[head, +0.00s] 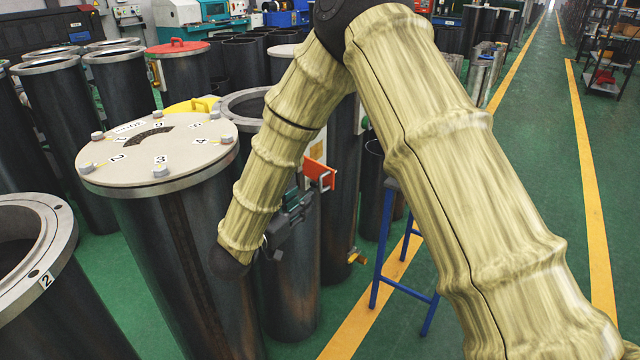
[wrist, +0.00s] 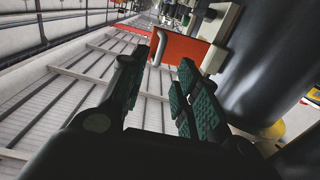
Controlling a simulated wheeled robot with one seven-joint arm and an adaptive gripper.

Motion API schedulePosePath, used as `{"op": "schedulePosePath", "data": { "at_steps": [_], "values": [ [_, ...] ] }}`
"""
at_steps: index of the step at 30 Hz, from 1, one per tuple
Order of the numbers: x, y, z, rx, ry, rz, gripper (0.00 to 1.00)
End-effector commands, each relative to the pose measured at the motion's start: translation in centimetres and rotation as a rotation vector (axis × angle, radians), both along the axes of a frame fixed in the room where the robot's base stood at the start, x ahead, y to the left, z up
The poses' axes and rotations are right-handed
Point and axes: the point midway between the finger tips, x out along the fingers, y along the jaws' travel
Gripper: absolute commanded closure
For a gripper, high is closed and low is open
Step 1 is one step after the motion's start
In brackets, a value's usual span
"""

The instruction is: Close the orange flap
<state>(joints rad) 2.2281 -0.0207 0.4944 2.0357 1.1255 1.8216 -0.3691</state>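The orange flap (head: 316,170) juts out from the side of a dark cylinder, behind my forearm in the head view, with a grey bar handle (head: 326,181) on its face. In the wrist view the flap (wrist: 188,49) lies just beyond my fingertips, and its handle (wrist: 161,45) shows ahead of the gap between the fingers. My gripper (head: 299,196) is just below and left of the flap in the head view. In the wrist view its fingers (wrist: 162,65) are apart with nothing between them. Whether a fingertip touches the handle or flap cannot be told.
A lidded cylinder (head: 190,240) with numbered labels stands left of my forearm. An open flanged cylinder (head: 50,300) is at the lower left. A blue metal stand (head: 380,262) is right of the gripper. Green floor with yellow lines (head: 590,190) runs clear at the right.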

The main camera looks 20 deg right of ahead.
Motion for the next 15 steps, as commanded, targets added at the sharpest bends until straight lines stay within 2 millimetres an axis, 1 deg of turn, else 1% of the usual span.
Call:
{"op": "schedulePosePath", "data": {
  "at_steps": [9,15],
  "values": [
    [3.1,-4.1,0.1,0.002,0.001,-0.002,0.69],
    [4.9,-6.2,0.0,0.002,0.003,-0.001,0.69]
  ]
}}
